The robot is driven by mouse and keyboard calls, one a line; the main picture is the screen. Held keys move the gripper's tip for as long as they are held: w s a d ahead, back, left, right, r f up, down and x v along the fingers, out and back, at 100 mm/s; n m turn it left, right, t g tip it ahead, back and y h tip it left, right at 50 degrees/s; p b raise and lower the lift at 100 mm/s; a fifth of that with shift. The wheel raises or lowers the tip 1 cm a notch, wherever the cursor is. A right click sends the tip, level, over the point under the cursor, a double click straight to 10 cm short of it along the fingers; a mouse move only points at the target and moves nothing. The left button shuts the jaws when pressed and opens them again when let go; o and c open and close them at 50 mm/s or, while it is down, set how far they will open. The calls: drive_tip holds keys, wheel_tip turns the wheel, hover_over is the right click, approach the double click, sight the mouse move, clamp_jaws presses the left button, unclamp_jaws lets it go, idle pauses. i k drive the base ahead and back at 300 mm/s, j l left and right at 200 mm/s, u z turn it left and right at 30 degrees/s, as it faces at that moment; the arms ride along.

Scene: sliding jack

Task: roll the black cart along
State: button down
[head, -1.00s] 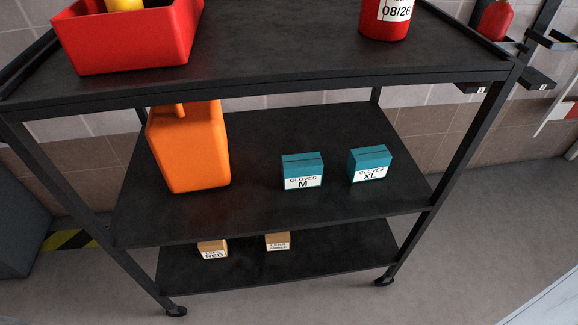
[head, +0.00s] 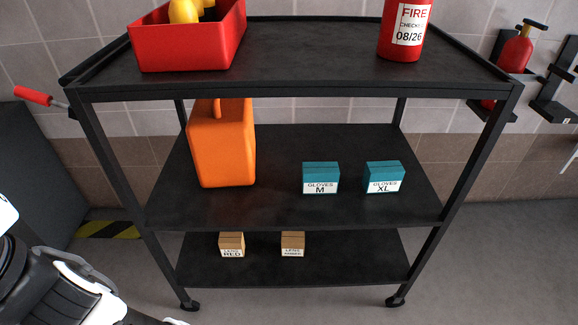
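The black cart (head: 290,92) stands upright ahead of me in the head view, with three shelves and small casters (head: 396,301) at its front legs. Its top shelf holds a red bin (head: 190,45) with yellow things inside and a red fire extinguisher (head: 402,35). The middle shelf holds an orange canister (head: 222,145) and two teal glove boxes (head: 321,177). The bottom shelf holds two small brown boxes (head: 231,244). Part of my arm shows at the lower left, apart from the cart's shelves in the picture. My gripper's fingers are not visible.
A red handle (head: 34,95) on a metal rod shows left of the cart; its attachment is unclear. A dark grey cabinet (head: 40,160) stands at the left. Another extinguisher (head: 516,50) hangs on the tiled wall behind. Grey floor (head: 490,265) is clear at the right.

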sight(352, 238)
drive_tip(key=i+j+u, duration=0.2)
drive_tip(key=i+j, duration=0.25)
drive_tip(key=j, duration=0.35)
drive_tip(key=i+j+u, duration=0.15)
drive_tip(key=i+j, duration=0.4)
drive_tip(key=j, duration=0.15)
drive_tip(key=i+j+u, duration=0.2)
drive_tip(key=i+j, duration=0.35)
drive_tip(key=j, duration=0.1)
